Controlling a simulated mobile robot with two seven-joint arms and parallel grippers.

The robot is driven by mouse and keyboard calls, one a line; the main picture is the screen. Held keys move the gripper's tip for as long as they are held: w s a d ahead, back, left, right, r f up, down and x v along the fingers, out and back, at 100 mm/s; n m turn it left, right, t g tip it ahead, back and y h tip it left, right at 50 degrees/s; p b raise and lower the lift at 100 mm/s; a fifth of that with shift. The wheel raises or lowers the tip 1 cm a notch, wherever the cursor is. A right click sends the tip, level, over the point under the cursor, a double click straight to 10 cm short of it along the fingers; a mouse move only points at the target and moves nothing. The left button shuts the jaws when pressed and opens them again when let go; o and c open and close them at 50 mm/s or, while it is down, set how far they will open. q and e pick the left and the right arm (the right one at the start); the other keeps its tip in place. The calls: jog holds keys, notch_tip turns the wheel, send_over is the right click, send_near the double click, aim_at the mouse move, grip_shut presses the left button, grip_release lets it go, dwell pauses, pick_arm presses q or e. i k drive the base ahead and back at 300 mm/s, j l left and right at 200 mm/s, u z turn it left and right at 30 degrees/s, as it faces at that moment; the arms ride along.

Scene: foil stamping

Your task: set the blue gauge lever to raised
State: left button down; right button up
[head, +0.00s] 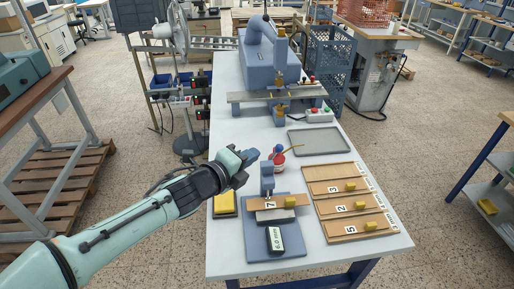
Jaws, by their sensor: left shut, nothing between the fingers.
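The blue gauge (267,184) stands on a blue base plate (289,252) near the front of the white table, with a "6.0 mm" display (276,240). A wooden piece marked 7 (262,203) with a yellow block lies across it. My left gripper (251,156) is shut and empty, just above and behind the gauge's column, at its upper left. A small blue ball (278,149) shows right of the gripper; I cannot tell whether it is the lever's knob. The lever's position is unclear at this size. My right gripper is out of view.
Wooden pieces marked 3, 2 and 5 (347,207) lie on the right, with a grey tray (319,142) behind them. A red round item (277,161) is behind the gauge. A yellow pad (224,204) lies left of it. A blue press (268,62) stands at the back.

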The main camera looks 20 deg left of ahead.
aim_at(278, 148)
jog(key=k+j, duration=0.15)
jog(key=k, duration=0.35)
jog(key=k+j, duration=0.15)
jog(key=k, duration=0.35)
